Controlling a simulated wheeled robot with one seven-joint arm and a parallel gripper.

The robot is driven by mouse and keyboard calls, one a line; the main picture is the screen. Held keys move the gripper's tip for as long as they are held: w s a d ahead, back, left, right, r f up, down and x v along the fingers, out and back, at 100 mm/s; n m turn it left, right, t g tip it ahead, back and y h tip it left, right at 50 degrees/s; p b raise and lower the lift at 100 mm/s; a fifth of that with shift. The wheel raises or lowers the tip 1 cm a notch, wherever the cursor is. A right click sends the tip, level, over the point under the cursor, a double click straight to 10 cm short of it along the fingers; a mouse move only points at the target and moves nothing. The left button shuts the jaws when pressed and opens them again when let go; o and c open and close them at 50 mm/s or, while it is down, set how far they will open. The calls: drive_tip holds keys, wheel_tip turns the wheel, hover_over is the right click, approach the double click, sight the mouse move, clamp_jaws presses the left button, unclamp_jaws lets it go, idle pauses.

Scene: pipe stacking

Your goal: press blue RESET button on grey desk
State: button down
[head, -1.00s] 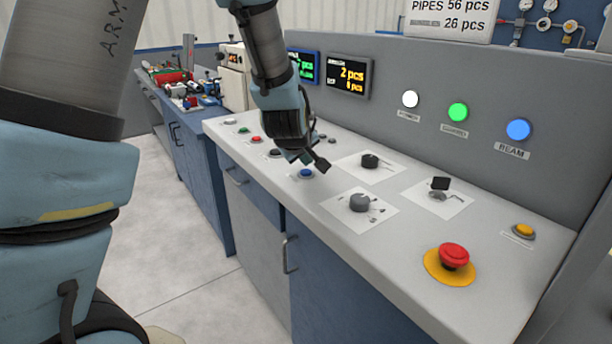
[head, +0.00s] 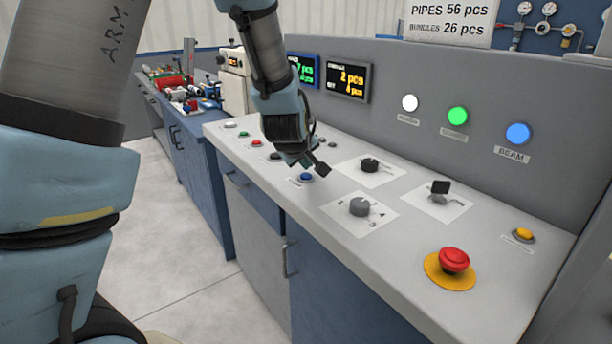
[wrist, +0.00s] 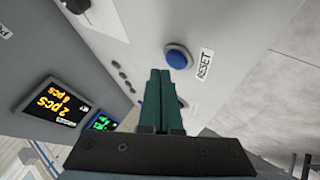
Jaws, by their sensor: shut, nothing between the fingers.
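The blue RESET button (head: 306,178) sits on the sloping grey desk (head: 400,225), near its front edge. In the wrist view the blue button (wrist: 177,59) shows beside its RESET label (wrist: 205,65), just beyond the fingertips. My gripper (head: 318,169) is above the desk, right by the button in the head view. Its green fingers (wrist: 160,75) are together and hold nothing. A gap seems to lie between the fingertips and the button; I cannot tell how large it is.
Dark knobs (head: 370,162) and a grey knob (head: 359,206) stand right of the button. A red mushroom button (head: 454,260) and a yellow button (head: 524,233) are farther right. Two displays (head: 347,78) and lit lamps (head: 457,116) are on the upright panel behind.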

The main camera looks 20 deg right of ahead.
sight(306, 178)
drive_tip(key=shift+f, duration=0.1)
idle(0.7)
drive_tip(key=shift+f+b, duration=0.35)
drive_tip(key=shift+b, duration=0.1)
drive_tip(key=shift+f+b, duration=0.35)
idle(0.6)
drive_tip(key=shift+r, duration=0.1)
drive_tip(key=shift+r+p, duration=0.65)
drive_tip(key=shift+r, duration=0.05)
wheel_tip(306, 178, up, 5)
drive_tip(key=p, duration=0.4)
idle(0.9)
